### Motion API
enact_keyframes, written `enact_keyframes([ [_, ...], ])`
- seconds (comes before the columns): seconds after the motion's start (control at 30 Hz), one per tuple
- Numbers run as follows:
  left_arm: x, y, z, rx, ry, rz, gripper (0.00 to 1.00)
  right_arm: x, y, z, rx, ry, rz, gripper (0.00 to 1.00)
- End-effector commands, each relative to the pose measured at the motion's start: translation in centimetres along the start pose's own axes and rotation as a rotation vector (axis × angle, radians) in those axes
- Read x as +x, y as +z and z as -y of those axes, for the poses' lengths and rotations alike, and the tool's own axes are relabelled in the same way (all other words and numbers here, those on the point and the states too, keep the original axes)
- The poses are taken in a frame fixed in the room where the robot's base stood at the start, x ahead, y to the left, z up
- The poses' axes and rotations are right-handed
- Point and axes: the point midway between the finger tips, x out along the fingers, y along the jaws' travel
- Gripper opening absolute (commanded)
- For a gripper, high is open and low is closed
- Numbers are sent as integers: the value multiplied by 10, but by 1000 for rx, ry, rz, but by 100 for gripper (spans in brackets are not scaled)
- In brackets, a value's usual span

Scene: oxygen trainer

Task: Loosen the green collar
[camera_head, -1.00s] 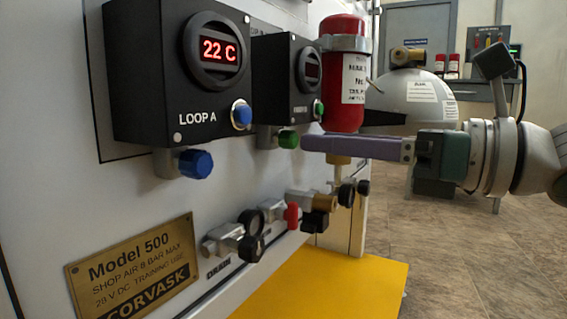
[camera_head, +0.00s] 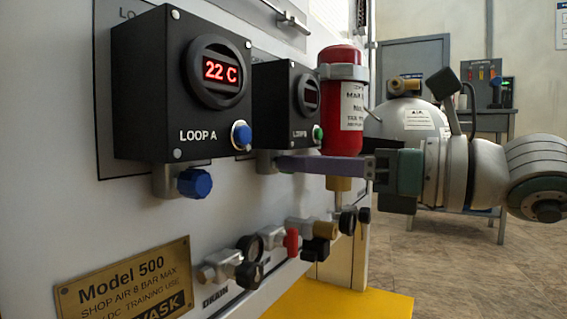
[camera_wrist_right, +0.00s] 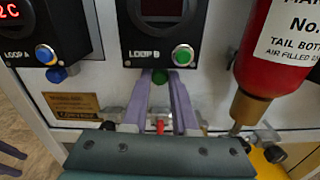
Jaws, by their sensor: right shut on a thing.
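The green collar (camera_wrist_right: 160,77) sits under the Loop B box (camera_wrist_right: 160,35), below its green button (camera_wrist_right: 182,56). In the right wrist view it lies between the tips of my right gripper's long purple fingers (camera_wrist_right: 160,84). The gripper is shut on it. In the head view my right gripper (camera_head: 282,164) reaches in from the right under the Loop B box (camera_head: 290,100), and its fingers hide the collar. At the lower left edge of the right wrist view, two purple fingers of my left gripper (camera_wrist_right: 10,160) show, apart and empty.
A red bottle (camera_head: 343,110) hangs just behind the right fingers. The Loop A box (camera_head: 165,90) with its blue collar (camera_head: 195,183) is to the left. Valves and a red handle (camera_head: 292,242) stick out below. A yellow platform (camera_head: 340,301) lies underneath.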

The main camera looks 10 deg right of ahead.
Motion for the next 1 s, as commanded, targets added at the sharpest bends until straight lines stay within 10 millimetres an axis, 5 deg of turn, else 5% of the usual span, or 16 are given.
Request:
enact_keyframes([
  [0.43, -3, -1, 1, 4, -3, 1, 50, 0, 1, 0, -16, 0, -1, 0],
  [0.8, -26, -8, 3, 10, -8, 2, 50, 0, 0, -1, -346, -1, -2, 0],
  [1.0, -25, -8, 3, 10, -8, 2, 50, 0, -1, -1, -374, -1, -1, 0],
])
